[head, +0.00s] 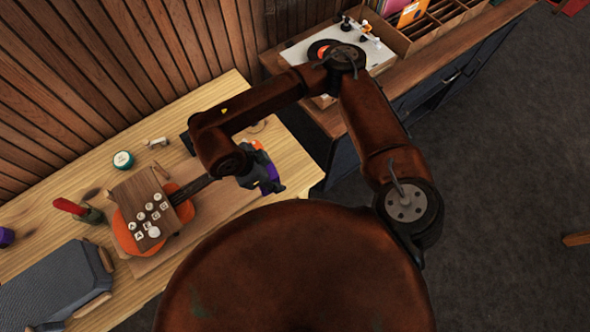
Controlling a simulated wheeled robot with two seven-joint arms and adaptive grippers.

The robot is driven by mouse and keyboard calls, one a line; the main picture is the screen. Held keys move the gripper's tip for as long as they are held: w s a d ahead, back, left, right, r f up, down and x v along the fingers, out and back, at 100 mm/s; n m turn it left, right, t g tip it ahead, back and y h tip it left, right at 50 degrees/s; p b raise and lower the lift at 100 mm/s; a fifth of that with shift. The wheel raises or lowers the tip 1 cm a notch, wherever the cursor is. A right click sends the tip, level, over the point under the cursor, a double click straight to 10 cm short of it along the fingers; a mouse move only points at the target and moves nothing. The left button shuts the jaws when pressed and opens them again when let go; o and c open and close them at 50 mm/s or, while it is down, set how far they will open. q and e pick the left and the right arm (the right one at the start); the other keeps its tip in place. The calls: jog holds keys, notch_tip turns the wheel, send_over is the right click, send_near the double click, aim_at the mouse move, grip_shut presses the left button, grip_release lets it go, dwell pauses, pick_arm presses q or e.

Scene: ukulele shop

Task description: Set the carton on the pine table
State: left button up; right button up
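The pine table (222,101) runs along the slatted wall at the left, with pale, grained wood. My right arm comes in from the right and bends over the table. Its dark gripper (264,176) is above or beside the table's right part. Purple and orange patches show at the gripper. I cannot tell whether they belong to a held thing, nor whether the fingers are open. I cannot make out a carton for certain; my arm and body hide part of the table. My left gripper is not in view.
Dark floor is open at right.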

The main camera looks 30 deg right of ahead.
jog(key=shift+s+f+m+g, duration=0.45)
jog(key=shift+s+m, duration=0.25)
jog(key=shift+m, duration=0.4)
jog(key=shift+d+f, duration=0.1)
jog(key=w+d+f, duration=0.1)
jog(key=d+f, duration=0.1)
jog(key=d, duration=0.1)
jog(key=w+d+f, duration=0.2)
jog(key=d, duration=0.2)
jog(key=w+d+f, duration=0.1)
jog(key=d+f, duration=0.2)
jog(key=shift+w+d+f+b, duration=0.1)
jog(key=shift+w+d+b, duration=0.15)
jog(key=shift+w+b, duration=0.15)
jog(key=shift+w+d+f, duration=0.2)
jog(key=shift+d+f, duration=0.25)
jog(key=shift+f, duration=0.15)
jog(key=f, duration=0.2)
jog(key=d+f, duration=0.1)
jog(key=shift+w+f, duration=0.2)
jog(key=shift+f, duration=0.5)
